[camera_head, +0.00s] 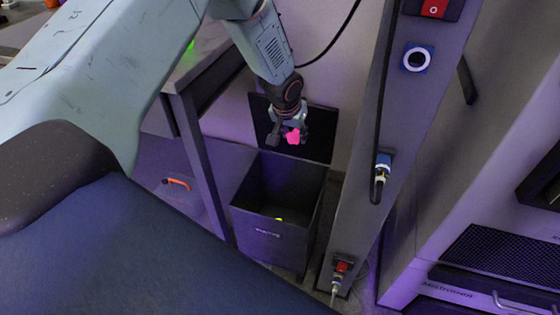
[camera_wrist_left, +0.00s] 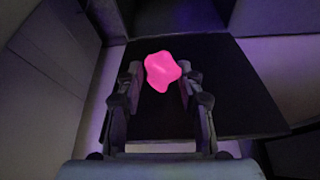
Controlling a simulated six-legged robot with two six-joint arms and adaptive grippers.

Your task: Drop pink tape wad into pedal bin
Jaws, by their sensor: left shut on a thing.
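The pink tape wad (camera_head: 293,136) is a small bright lump held between the fingers of my left gripper (camera_head: 288,134). In the left wrist view the wad (camera_wrist_left: 162,71) sits between the two fingertips (camera_wrist_left: 160,80). The pedal bin (camera_head: 268,235) is a dark square box, open at the top, with its lid (camera_head: 318,120) standing up at the back. My left gripper is above the bin's back part, in front of the raised lid. A small yellow thing shows inside the bin. My right gripper is not in view.
A grey post (camera_head: 398,130) with a red switch, a round button and a cable stands right of the bin. A table leg (camera_head: 200,165) stands on its left. An orange handle (camera_head: 178,183) shows further left. A vented cabinet (camera_head: 500,250) is at the right.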

